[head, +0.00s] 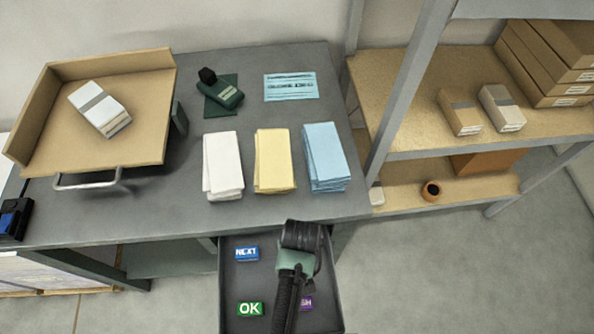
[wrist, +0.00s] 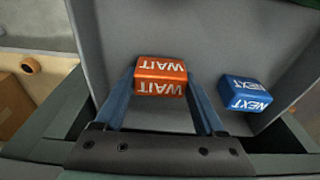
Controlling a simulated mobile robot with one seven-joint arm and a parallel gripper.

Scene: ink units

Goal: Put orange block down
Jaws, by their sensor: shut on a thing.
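The orange block (wrist: 161,76), marked WAIT, sits between the two fingers of my gripper (wrist: 160,88) in the wrist view. The fingers are shut on its sides. In the head view my gripper (head: 302,238) is over the open grey drawer (head: 278,304), toward its back right, and hides the orange block. In the wrist view the drawer floor (wrist: 220,40) lies behind the block; I cannot tell whether the block touches it.
In the drawer are a blue NEXT block (head: 246,254), a green OK block (head: 249,308) and a partly hidden purple block (head: 306,303). White (head: 222,165), yellow (head: 273,160) and blue (head: 325,157) cloths lie on the desk behind. A shelf (head: 420,100) stands right.

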